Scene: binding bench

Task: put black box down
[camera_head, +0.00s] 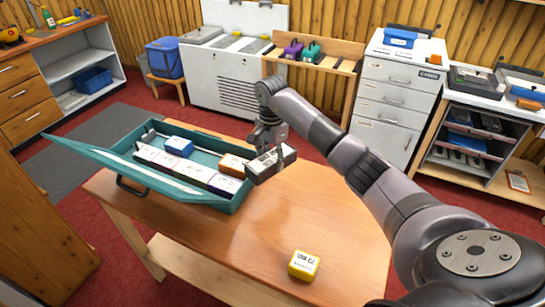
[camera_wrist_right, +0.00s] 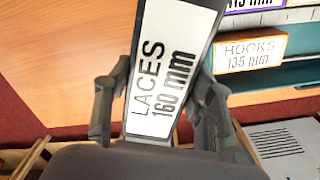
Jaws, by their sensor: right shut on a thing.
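The black box (camera_head: 262,168) is in my right gripper (camera_head: 270,145), near the right end of the open teal case on the wooden table. In the right wrist view the black box (camera_wrist_right: 165,70) has a white label reading "LACES 160 mm", and the fingers of my right gripper (camera_wrist_right: 160,95) are shut on its two sides. In the head view the box overlaps the case's right rim. I cannot tell whether it touches the case or the table. My left gripper is not in view.
The teal case (camera_head: 215,203) holds several labelled boxes, including an orange "HOOKS 135 mm" box (camera_wrist_right: 250,52) beside the held box and a blue box (camera_head: 179,146). A yellow box (camera_head: 304,265) stands near the table's front edge. The middle of the table (camera_head: 270,220) is clear.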

